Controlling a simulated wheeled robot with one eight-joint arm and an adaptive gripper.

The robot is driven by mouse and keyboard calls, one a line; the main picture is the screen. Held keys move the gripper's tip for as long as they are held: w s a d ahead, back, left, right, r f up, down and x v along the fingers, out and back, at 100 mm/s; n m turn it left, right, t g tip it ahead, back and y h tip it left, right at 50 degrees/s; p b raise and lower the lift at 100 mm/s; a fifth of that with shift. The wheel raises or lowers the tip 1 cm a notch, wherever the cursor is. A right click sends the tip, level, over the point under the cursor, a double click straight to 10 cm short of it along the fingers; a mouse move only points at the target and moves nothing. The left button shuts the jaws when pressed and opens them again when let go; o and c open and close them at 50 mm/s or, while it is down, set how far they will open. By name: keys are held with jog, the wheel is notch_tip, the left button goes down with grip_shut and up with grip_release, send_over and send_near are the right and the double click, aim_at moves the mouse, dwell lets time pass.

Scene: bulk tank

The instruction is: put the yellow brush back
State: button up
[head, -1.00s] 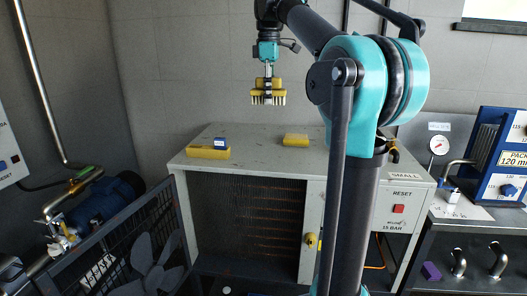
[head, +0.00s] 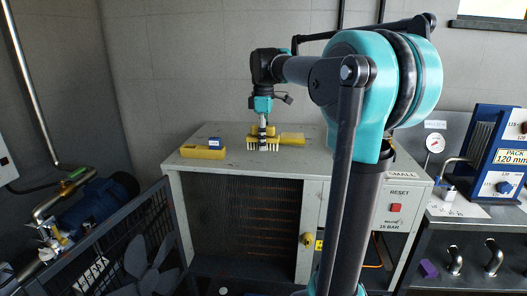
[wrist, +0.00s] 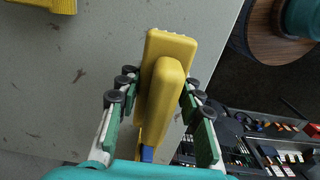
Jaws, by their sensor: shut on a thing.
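My gripper (head: 263,131) is shut on a yellow brush (head: 255,140) with pale bristles pointing down. The brush is low over the grey cabinet top (head: 228,167); I cannot tell whether the bristles touch it. In the wrist view the yellow brush (wrist: 165,85) lies between the two green-padded fingers of my gripper (wrist: 160,105), close to the cabinet top's edge.
A yellow block with a blue patch (head: 203,152) lies on the cabinet top at left. Another yellow block (head: 292,138) lies just right of the held brush, partly overlapped by it. Bare top surrounds them. A gauge (head: 435,144) stands at right.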

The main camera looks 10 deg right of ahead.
jog(key=shift+f, duration=1.95)
jog(key=o, duration=1.1)
notch_tip(320, 180, up, 12)
jog(key=shift+r, duration=0.1)
